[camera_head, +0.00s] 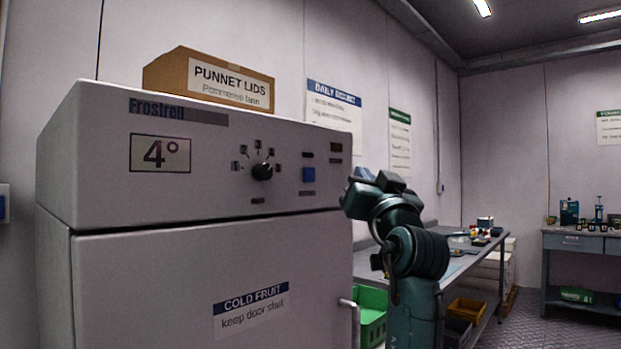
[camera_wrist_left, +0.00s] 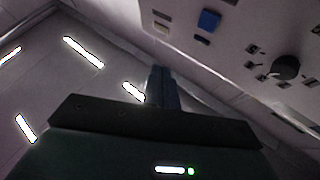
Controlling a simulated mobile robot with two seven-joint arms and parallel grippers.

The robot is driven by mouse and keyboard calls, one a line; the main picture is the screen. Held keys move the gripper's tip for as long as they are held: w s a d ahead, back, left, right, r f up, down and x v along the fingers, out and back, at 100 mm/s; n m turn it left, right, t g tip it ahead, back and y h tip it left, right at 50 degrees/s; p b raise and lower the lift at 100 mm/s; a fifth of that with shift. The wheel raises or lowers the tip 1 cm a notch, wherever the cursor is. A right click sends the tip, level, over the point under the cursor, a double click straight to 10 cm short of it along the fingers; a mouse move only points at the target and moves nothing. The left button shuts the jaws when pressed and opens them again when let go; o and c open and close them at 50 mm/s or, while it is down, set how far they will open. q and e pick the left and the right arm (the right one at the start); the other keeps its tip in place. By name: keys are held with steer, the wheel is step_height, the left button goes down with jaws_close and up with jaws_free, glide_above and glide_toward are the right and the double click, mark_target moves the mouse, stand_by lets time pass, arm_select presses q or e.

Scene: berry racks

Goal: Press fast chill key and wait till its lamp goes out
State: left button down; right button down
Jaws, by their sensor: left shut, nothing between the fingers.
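The white Frostrell cold cabinet (camera_head: 200,270) fills the left of the head view. On its panel is a square blue key (camera_head: 309,175), which also shows in the left wrist view (camera_wrist_left: 208,20). A small dark bar (camera_head: 308,155) sits just above the key, and a brownish window (camera_head: 336,147) is up to its right. Neither looks brightly lit; I cannot tell which is the lamp. The key's label is too blurred to read. My left gripper (camera_head: 352,186) is shut and empty, to the right of the key and apart from it in the picture. My right gripper is not in view.
A black knob (camera_head: 263,171) is left of the key, and a display (camera_head: 160,153) reads 4°. A carton marked PUNNET LIDS (camera_head: 210,80) stands on the cabinet. The door handle (camera_head: 352,318) sticks out below. A workbench (camera_head: 460,262) with a green crate (camera_head: 371,320) is behind my arm.

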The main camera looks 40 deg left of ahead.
mark_target(309, 175)
arm_select(q)
steer(key=a+p, duration=0.2)
steer(key=a, duration=0.7)
steer(key=shift+w+p, duration=0.4)
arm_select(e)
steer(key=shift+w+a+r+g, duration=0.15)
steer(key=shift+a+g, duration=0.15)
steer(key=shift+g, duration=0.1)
arm_select(q)
steer(key=shift+d, duration=0.1)
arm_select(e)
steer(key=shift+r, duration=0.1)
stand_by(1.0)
arm_select(q)
steer(key=shift+a, duration=0.45)
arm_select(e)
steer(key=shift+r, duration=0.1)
